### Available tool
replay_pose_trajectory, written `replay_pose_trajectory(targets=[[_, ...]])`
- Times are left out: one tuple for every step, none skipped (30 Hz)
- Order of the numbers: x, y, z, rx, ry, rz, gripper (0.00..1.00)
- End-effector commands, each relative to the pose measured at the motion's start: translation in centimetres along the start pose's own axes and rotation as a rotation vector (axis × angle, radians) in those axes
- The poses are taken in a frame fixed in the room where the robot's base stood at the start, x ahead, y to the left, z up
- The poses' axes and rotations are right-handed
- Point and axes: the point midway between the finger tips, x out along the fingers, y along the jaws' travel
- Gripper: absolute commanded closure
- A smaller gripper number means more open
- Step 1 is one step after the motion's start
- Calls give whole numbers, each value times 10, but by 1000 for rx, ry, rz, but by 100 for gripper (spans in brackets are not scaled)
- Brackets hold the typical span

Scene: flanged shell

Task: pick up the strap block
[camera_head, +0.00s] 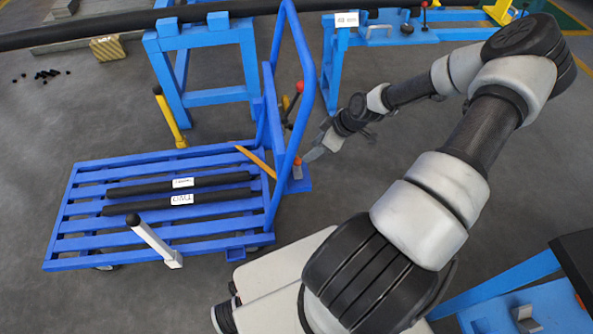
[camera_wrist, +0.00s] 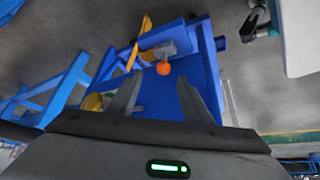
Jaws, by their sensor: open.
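A small grey block with an orange ball on it (camera_head: 297,170) sits on a blue plate at the foot of the cart's upright frame. It fits the strap block best, though I cannot be sure. In the wrist view the grey block (camera_wrist: 158,52) lies beyond my fingertips, with its orange ball between their lines. A flat orange strip (camera_head: 256,161) runs close by it. My gripper (camera_head: 314,152) is beside the block, to its right in the head view. In the wrist view my gripper (camera_wrist: 160,84) is open, with nothing visible between the fingers.
The blue slatted cart (camera_head: 75,217) carries two black rods (camera_head: 180,184) and a white post (camera_head: 152,240). Its blue tubular handle (camera_head: 303,75) rises close to my gripper. Blue trestles (camera_head: 205,40) stand behind. A tan block (camera_head: 107,48) lies on the floor at the far left.

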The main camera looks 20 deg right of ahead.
Motion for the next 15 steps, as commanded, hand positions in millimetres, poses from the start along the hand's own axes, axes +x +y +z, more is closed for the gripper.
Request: replay_pose_trajectory(targets=[[16,-1,1,-2,0,-3,55],[23,-1,1,-3,0,-3,55],[31,-1,1,-2,-1,-3,55],[37,-1,2,-1,-1,-3,55],[43,-2,1,0,-1,-3,55],[49,-1,1,0,-1,-2,55],[53,-1,1,0,-1,-2,55],[57,-1,1,0,-1,-2,55],[61,-1,1,1,-1,-2,55],[63,-1,2,1,-2,-2,55],[65,-1,1,2,-2,-2,55],[66,-1,1,2,-2,-1,55],[67,0,1,2,-2,-1,55],[68,0,1,2,-2,0,55],[70,-1,1,2,-2,0,55]])
